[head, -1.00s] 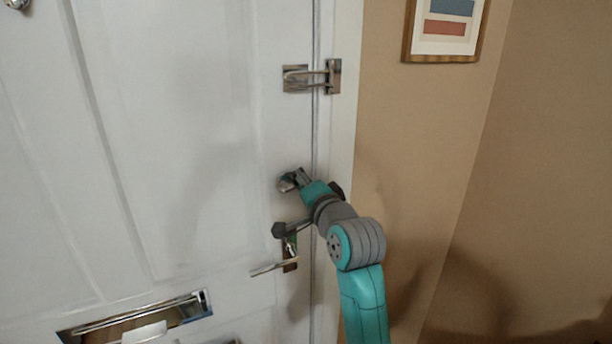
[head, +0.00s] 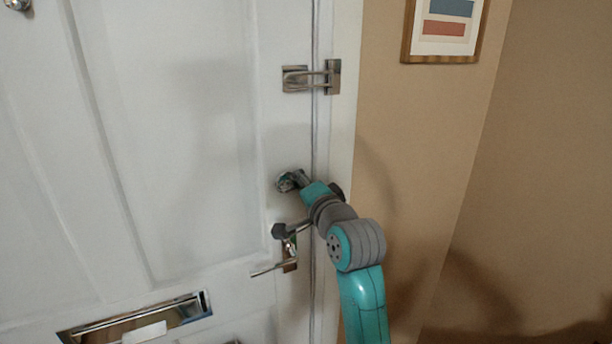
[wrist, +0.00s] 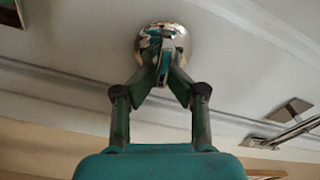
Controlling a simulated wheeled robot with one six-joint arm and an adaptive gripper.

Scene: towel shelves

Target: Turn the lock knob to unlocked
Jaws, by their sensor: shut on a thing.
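The lock knob (wrist: 161,42) is a shiny round metal piece with a raised thumb-turn, on the white door (head: 180,140) near its right edge. In the wrist view my gripper (wrist: 163,68) has its fingers closed on the raised turn piece. In the head view my gripper (head: 298,181) is at the door, between the latch above and the lever handle below, and covers most of the knob. The exact angle of the turn piece is hard to tell.
A metal swing latch (head: 312,78) bridges door and frame above; it also shows in the wrist view (wrist: 288,125). A lever handle (head: 287,258) sits just below my gripper. A letter slot (head: 190,306) is lower left. A framed picture (head: 407,40) hangs on the tan wall at right.

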